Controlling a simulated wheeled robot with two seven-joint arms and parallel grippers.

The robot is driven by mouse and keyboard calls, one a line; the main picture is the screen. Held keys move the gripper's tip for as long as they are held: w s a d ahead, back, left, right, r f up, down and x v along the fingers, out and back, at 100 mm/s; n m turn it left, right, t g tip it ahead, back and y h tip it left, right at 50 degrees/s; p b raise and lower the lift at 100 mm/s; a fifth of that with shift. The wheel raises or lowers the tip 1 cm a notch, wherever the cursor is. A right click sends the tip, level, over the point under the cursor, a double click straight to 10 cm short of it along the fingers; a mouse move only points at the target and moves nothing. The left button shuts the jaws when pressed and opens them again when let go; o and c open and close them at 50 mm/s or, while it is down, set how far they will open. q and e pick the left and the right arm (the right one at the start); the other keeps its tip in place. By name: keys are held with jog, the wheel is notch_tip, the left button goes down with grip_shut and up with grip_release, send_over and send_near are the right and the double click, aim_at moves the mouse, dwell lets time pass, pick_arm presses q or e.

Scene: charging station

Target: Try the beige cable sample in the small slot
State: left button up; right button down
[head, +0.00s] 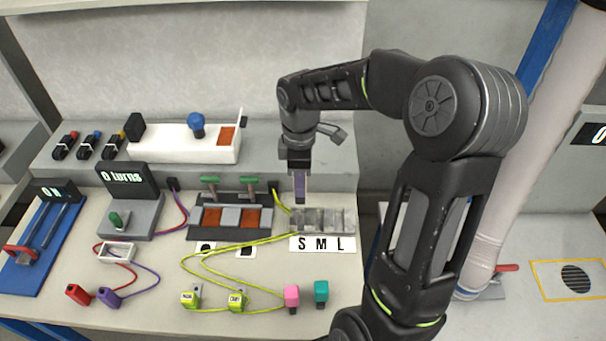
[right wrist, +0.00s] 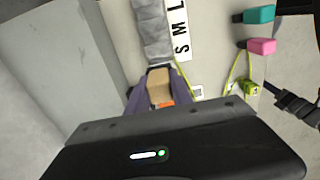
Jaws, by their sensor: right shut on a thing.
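My right gripper (head: 300,190) points down over the left, S end of the grey slot block (head: 347,222). In the right wrist view, its purple fingers (right wrist: 158,92) are shut on the beige cable sample (right wrist: 160,84). A small orange part shows beside the sample there. The grey slot block (right wrist: 152,32) lies just beyond the sample in that view. I cannot tell whether the sample's lower end is above the small slot or inside it. The S M L label (head: 322,244) lies along the block's front. My left gripper is not in view.
Pink (head: 292,296) and teal (head: 321,292) plugs stand in front of the label. Two yellow-green plugs (head: 237,300) with yellow cables lie to the left. A dark stand with green handles (head: 226,186) is just left of the block. A raised ledge runs behind.

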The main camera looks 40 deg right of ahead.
aim_at(301, 201)
dwell(0.3)
jog(key=shift+f+b, duration=2)
jog(key=shift+f, duration=0.9)
jog(key=shift+f+b, duration=0.6)
jog(key=shift+f, duration=0.3)
jog(key=shift+r, duration=0.15)
jog(key=shift+r+p, duration=0.5)
jog(key=shift+p, duration=0.05)
dwell(1.3)
jog(key=shift+f+b, duration=0.4)
jog(key=shift+f, duration=0.25)
